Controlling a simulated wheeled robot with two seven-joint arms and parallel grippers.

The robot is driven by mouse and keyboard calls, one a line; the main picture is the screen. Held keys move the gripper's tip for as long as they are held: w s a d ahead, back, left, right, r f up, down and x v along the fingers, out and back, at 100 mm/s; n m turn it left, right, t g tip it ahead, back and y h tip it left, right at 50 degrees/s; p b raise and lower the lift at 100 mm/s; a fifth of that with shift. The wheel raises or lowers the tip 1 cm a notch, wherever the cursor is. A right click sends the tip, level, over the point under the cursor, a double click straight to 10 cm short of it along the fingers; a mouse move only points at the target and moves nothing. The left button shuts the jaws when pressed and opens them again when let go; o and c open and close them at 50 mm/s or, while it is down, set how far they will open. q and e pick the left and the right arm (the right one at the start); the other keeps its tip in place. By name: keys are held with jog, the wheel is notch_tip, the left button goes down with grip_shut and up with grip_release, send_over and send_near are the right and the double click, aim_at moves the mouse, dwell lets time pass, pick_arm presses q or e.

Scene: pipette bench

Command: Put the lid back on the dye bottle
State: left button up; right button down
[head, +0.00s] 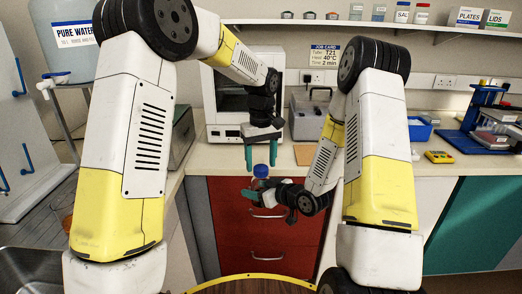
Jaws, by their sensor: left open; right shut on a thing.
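A small bottle-like thing with a blue upper part (261,171) is in front of the red drawers. I take it for the dye bottle; it stands roughly upright. I cannot tell whether the blue is its lid or its dye. My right gripper (259,187) is shut on it from the right, and hides its lower part. My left gripper (260,162) is open and points down from above. Its two green fingers are apart, one to each side of the blue part and mostly higher than it. I cannot tell whether they touch it. No separate lid is clearly visible.
A white oven-like machine (225,118) and a grey box (308,122) stand on the counter behind. A brown mat (306,155) lies on the counter. At the right are a blue tray (419,129), a yellow device (439,157) and a blue rack (486,118).

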pick_arm(q)
jog(key=shift+f, duration=1)
grip_shut()
jog(key=m, duration=0.3)
jog(key=shift+o, duration=0.4)
grip_release()
